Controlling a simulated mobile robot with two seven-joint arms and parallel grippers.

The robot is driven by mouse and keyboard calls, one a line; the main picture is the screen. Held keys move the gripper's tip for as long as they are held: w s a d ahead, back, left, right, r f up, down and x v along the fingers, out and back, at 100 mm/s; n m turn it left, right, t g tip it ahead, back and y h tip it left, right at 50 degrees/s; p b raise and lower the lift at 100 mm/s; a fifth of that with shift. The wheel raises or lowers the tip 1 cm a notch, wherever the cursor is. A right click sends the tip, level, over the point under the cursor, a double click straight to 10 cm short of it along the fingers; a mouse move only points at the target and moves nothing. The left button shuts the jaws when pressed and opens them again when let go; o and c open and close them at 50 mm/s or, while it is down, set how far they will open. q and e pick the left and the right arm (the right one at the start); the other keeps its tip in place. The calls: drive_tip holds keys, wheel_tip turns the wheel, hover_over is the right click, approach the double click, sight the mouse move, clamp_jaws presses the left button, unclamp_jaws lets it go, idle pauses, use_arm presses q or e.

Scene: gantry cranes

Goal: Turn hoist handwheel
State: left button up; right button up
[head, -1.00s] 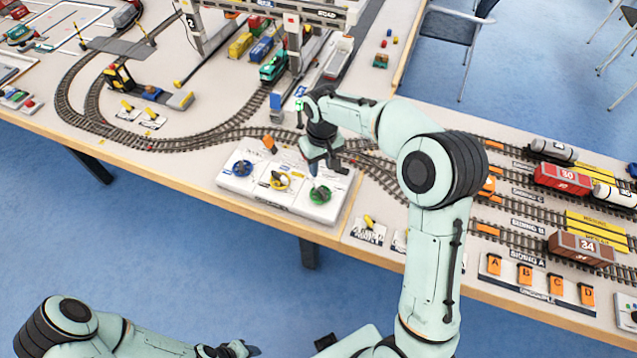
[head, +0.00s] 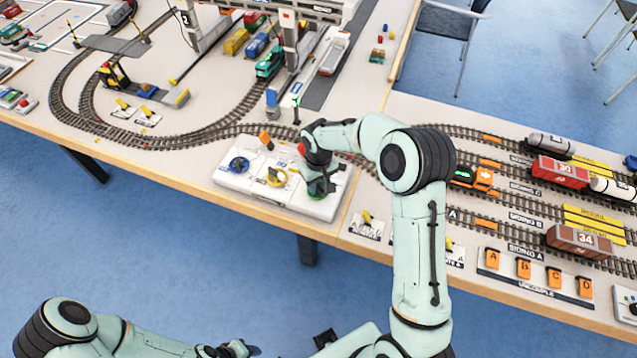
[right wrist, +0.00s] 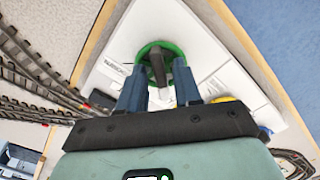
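A white control panel (head: 232,181) near the table's front edge bears a blue handwheel (head: 239,165), a yellow handwheel (head: 276,177) and a green handwheel (right wrist: 143,52). I cannot read which is labelled hoist. My right gripper (head: 318,190) is down over the green wheel and hides most of it in the head view. In the right wrist view the two blue fingers (right wrist: 158,80) stand apart over the wheel, on either side of its dark grip, with gaps showing. My left gripper (head: 238,349) is low at the bottom, away from the table; its fingers are unclear.
A grey gantry crane (head: 290,40) stands behind the panel over rail tracks. A small orange lever (head: 265,139) is at the panel's back edge. Sidings with wagons (head: 560,172) lie to the right, and a strip of lettered orange buttons (head: 524,274) is at the front right.

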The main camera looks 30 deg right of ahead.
clamp_jaws()
use_arm(q)
drive_tip(key=shift+s+f, duration=0.1)
drive_tip(key=shift+f, duration=0.05)
use_arm(e)
drive_tip(key=m+b, duration=0.1)
drive_tip(key=m, duration=0.2)
drive_tip(key=shift+a+m, duration=0.1)
drive_tip(key=shift+m, duration=0.3)
drive_tip(key=shift+m+b, duration=0.4)
drive_tip(key=shift+m, duration=0.8)
use_arm(q)
drive_tip(key=shift+s+f, duration=0.35)
drive_tip(key=shift+f, duration=0.2)
drive_tip(key=shift+s+f, duration=0.35)
drive_tip(key=shift+f, duration=0.2)
use_arm(e)
drive_tip(key=shift+m, duration=1.6)
drive_tip(key=shift+w, duration=0.1)
drive_tip(key=shift+o, duration=1.2)
unclamp_jaws()
